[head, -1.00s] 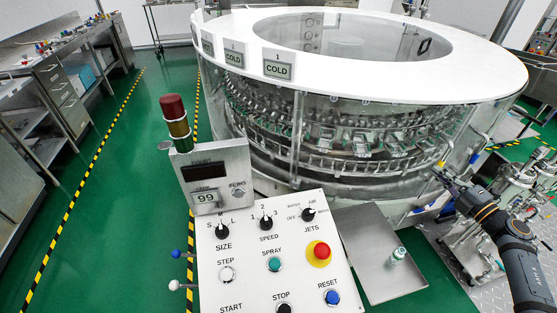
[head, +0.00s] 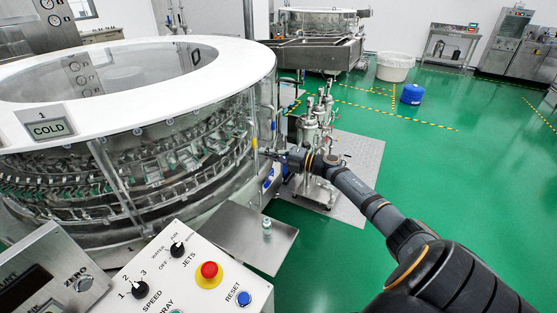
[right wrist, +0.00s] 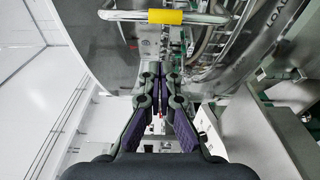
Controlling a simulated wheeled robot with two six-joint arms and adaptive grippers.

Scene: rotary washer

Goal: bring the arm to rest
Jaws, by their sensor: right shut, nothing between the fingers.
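My right arm reaches in from the lower right of the head view. Its gripper (head: 268,153) is beside the right side of the round washer (head: 150,85), in front of a steel stand with upright cylinders (head: 312,135). In the right wrist view the fingers of the right gripper (right wrist: 160,72) come together at the tips, shut with nothing between them. A bar with a yellow sleeve (right wrist: 165,17) lies beyond the tips in that view. My left gripper is in neither view.
The control panel (head: 190,280) with its red stop button (head: 209,270) fills the lower left. A steel tray (head: 232,240) beside it holds a small vial (head: 267,224). Green floor (head: 440,190) is open to the right. A blue drum (head: 411,94) and a white tub (head: 394,68) stand farther back.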

